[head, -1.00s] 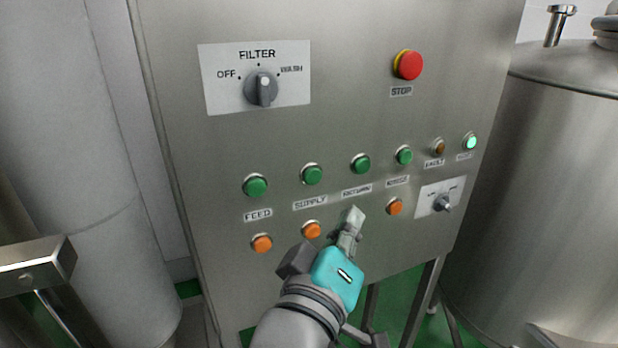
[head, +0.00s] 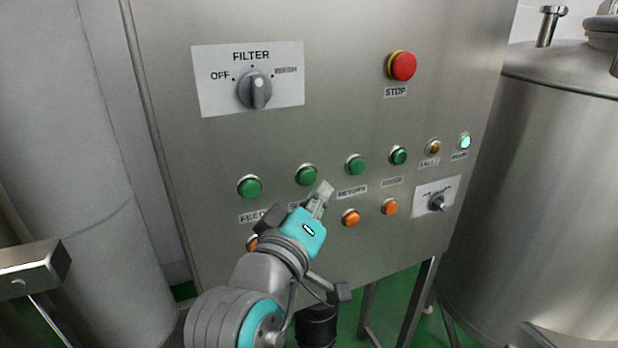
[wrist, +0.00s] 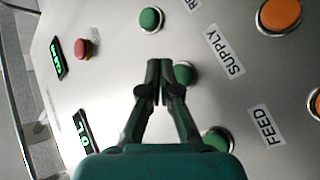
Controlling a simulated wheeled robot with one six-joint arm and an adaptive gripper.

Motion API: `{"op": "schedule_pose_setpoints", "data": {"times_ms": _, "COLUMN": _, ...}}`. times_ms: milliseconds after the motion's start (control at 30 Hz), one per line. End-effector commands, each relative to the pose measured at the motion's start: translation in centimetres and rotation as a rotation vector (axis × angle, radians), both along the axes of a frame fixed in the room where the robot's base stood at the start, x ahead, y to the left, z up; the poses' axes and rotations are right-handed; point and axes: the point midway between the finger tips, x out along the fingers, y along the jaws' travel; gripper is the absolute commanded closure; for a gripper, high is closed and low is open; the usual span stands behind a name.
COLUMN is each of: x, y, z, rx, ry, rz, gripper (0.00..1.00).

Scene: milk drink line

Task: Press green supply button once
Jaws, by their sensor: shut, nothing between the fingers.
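The green supply button (head: 306,174) sits in the upper row of the grey panel, second from the left. In the wrist view the supply button (wrist: 186,73) shows just right of the fingertips, partly hidden behind one finger. Its SUPPLY label (wrist: 224,51) is readable there, but mostly covered by my gripper in the head view. My gripper (head: 323,188) is shut and empty, its tips just below and right of the supply button in the head view. In the wrist view the gripper (wrist: 160,68) points at the panel. I cannot tell whether it touches.
The green feed button (head: 250,187) and green return button (head: 356,164) flank the supply button. Orange buttons (head: 351,217) lie below, some hidden by my arm. A red stop button (head: 403,66) and a filter knob (head: 255,89) are higher up. A steel tank (head: 560,180) stands right.

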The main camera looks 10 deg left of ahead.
Motion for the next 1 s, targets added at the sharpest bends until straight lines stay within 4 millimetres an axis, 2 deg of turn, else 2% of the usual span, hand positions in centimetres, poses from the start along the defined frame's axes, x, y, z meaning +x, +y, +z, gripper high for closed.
{"op": "schedule_pose_setpoints", "data": {"times_ms": 233, "x": 0.97, "y": 0.65, "z": 0.01, "rx": -0.001, "ry": 0.0, "rz": 0.0, "gripper": 1.0}}
{"op": "schedule_pose_setpoints", "data": {"times_ms": 1000, "x": 1.01, "y": 0.68, "z": 0.01, "rx": 0.0, "ry": 0.0, "rz": 0.0, "gripper": 1.0}}
